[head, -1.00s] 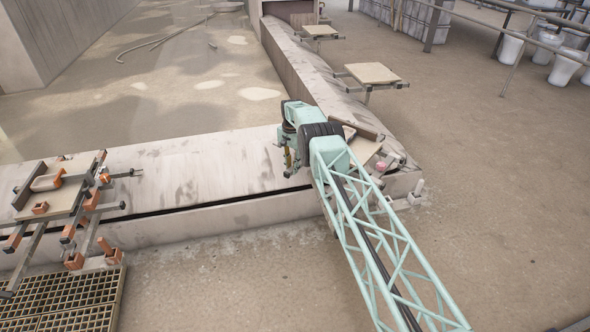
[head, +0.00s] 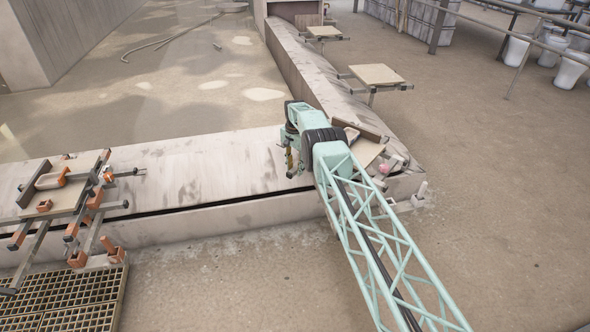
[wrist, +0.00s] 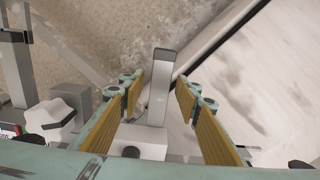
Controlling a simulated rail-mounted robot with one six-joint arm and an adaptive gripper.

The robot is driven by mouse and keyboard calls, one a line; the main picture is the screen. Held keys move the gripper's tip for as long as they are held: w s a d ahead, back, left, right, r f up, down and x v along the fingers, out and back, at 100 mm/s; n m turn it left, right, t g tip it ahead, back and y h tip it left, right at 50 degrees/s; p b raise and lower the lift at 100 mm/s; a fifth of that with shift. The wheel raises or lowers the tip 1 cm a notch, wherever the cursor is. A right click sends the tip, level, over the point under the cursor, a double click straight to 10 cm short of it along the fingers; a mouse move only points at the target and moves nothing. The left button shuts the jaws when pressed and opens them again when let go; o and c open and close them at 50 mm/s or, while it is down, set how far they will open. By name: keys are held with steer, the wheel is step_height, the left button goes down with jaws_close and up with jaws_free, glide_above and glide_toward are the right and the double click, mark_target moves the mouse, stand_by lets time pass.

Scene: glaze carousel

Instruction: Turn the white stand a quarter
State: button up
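The white stand (head: 397,161) is at the corner of the pale track in the head view, partly hidden behind my arm. It carries a board (head: 366,151) with a pale-rimmed piece on it. In the wrist view a grey upright bar (wrist: 160,75) of a stand rises from a pale block (wrist: 140,145). My gripper (wrist: 158,86) is open, with one yellow-padded finger on each side of this bar. Gaps show between the pads and the bar, so it is not clamped. In the head view I cannot make out the fingers clearly.
An orange-jointed stand (head: 90,205) with a board is on the track at left, beside a floor grating (head: 65,300). Two more boards (head: 376,75) stand along the far track. A white knob (wrist: 55,120) is left of my fingers. The track between the stands is clear.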

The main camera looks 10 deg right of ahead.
steer(key=shift+r, duration=0.15)
step_height(320, 180, up, 12)
stand_by(1.2)
